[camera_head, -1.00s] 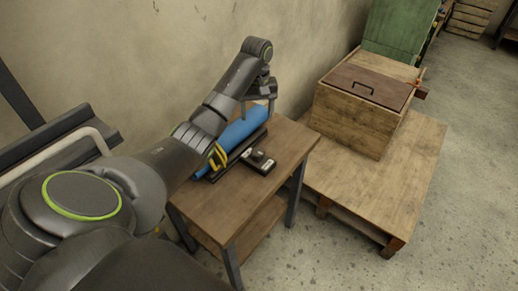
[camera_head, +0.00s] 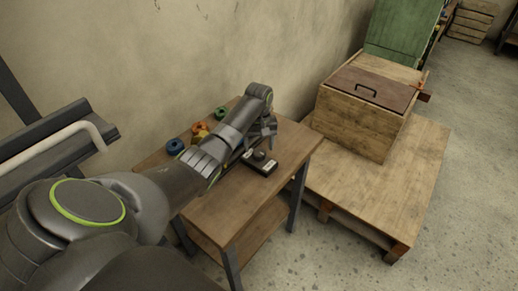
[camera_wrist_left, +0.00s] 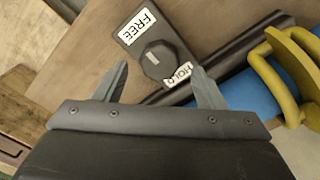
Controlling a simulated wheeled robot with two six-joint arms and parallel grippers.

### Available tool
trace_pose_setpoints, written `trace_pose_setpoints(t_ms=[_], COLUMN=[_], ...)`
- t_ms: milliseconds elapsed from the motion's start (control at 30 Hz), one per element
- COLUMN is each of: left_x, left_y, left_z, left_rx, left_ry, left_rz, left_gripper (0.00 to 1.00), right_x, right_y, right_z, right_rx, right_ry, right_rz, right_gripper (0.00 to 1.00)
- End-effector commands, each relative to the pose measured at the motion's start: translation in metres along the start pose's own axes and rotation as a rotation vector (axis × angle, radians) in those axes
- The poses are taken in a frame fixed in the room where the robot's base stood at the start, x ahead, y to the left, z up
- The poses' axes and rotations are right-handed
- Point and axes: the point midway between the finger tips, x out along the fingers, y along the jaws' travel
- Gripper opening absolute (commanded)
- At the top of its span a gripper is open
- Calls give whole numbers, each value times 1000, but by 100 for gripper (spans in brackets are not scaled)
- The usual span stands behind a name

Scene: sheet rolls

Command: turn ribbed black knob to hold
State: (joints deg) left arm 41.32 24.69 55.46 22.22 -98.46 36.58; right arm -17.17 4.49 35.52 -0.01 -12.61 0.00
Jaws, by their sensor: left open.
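The ribbed black knob (camera_wrist_left: 160,62) sits on a dark plate (camera_head: 261,167) on the wooden table. It also shows in the head view (camera_head: 259,155), small beneath my gripper. In the left wrist view the plate carries a white FREE label (camera_wrist_left: 138,26) at the upper left and a HOLD label (camera_wrist_left: 180,80) at the lower right. A light mark shows on the knob's top. My left gripper (camera_head: 266,136) is open just over the knob. Its fingers (camera_wrist_left: 160,70) appear on either side of the knob in the wrist view; contact cannot be told.
A blue roll (camera_wrist_left: 262,92) and a yellow clamp-like piece (camera_wrist_left: 290,66) lie beside the plate with a dark rail. Coloured rings, including a green one (camera_head: 221,113) and a blue one (camera_head: 175,146), are at the table's back. A wooden crate (camera_head: 357,121) stands to the right.

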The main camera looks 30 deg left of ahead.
Motion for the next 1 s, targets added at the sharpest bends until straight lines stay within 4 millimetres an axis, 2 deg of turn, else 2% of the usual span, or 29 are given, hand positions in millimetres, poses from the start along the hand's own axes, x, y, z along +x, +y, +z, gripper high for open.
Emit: trace_pose_setpoints(t_ms=[33, 200, 567, 900, 1000], left_x=[8, 23, 27, 26, 26], left_y=[0, 0, 0, 0, 0], left_z=[0, 0, 0, 0, 0], left_rx=[-1, 1, 1, 1, 3], left_ry=[-3, 0, 0, 1, 1], left_rz=[-1, 0, 0, 0, 0], left_gripper=[64, 64, 62, 19, 19], right_x=[0, 0, 0, 0, 0], right_y=[0, 0, 0, 0, 0], right_z=[0, 0, 0, 0, 0], right_rx=[0, 0, 0, 0, 0], right_ry=[0, 0, 0, 0, 0], right_rz=[0, 0, 0, 0, 1], right_gripper=[0, 0, 0, 0, 0])
